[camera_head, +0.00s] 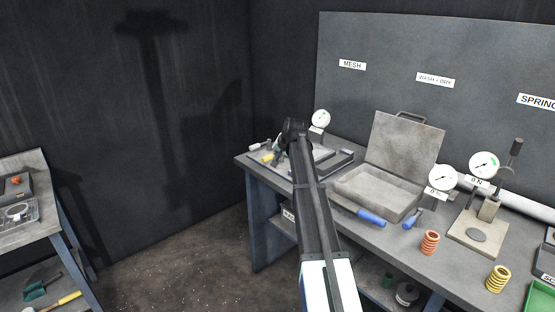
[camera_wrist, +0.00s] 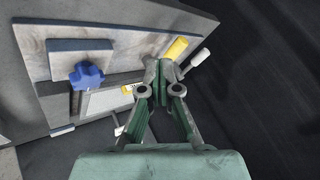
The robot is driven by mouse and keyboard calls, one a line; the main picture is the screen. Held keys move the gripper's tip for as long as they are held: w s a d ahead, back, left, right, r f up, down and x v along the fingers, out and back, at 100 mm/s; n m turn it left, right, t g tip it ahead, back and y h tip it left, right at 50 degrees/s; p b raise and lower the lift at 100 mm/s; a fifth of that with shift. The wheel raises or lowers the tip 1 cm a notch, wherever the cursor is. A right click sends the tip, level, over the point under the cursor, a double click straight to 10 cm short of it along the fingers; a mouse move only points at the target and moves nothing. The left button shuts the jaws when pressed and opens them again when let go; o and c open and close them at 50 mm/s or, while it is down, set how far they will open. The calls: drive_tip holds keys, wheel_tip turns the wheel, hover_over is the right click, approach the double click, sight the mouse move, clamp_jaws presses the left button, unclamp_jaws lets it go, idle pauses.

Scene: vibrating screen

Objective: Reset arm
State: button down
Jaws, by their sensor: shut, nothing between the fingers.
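My arm (camera_head: 322,220) reaches up from the bottom of the head view over the front left of the workbench. My gripper (camera_wrist: 162,68) shows in the wrist view, shut, with its fingertips together and nothing between them. In the head view the gripper end is dark and partly hidden by the arm. Beyond the fingertips in the wrist view are a yellow handle (camera_wrist: 176,48) and a white handle (camera_wrist: 200,57). A blue knob (camera_wrist: 87,75) on a flat fixture lies to their left. I cannot tell whether the fingers touch the yellow handle.
The workbench (camera_head: 385,232) holds an open grey case (camera_head: 405,140), blue-handled tools (camera_head: 371,217), an orange spring (camera_head: 430,242), a yellow spring (camera_head: 498,278) and dial gauges (camera_head: 443,177). A second table (camera_head: 30,233) stands at left. The floor between (camera_head: 190,265) is clear.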

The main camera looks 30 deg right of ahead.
drive_tip(key=s+a+f+n+g, duration=0.2)
drive_tip(key=s+a+f, duration=0.3)
drive_tip(key=s+f, duration=0.6)
drive_tip(key=s+a+f+n+g, duration=0.1)
drive_tip(key=s+a+f+g, duration=0.4)
drive_tip(key=f, duration=1)
drive_tip(key=s+a+f+n, duration=0.2)
drive_tip(key=s+a+f, duration=0.4)
drive_tip(key=s+f, duration=0.6)
drive_tip(key=s+a+f+n+g, duration=0.1)
drive_tip(key=s+a+f, duration=0.3)
drive_tip(key=s, duration=0.9)
drive_tip(key=s+a+f+n+g, duration=0.1)
drive_tip(key=s+a+f+g, duration=0.3)
drive_tip(key=s+f, duration=0.4)
drive_tip(key=s+a+f+n+g, duration=0.2)
drive_tip(key=s+a+f, duration=0.2)
drive_tip(key=s, duration=1.5)
wheel_tip(320, 180, down, 2)
drive_tip(key=shift+s+a+f+g, duration=0.2)
drive_tip(key=shift+s+a+g, duration=0.05)
drive_tip(key=shift+a+g, duration=0.15)
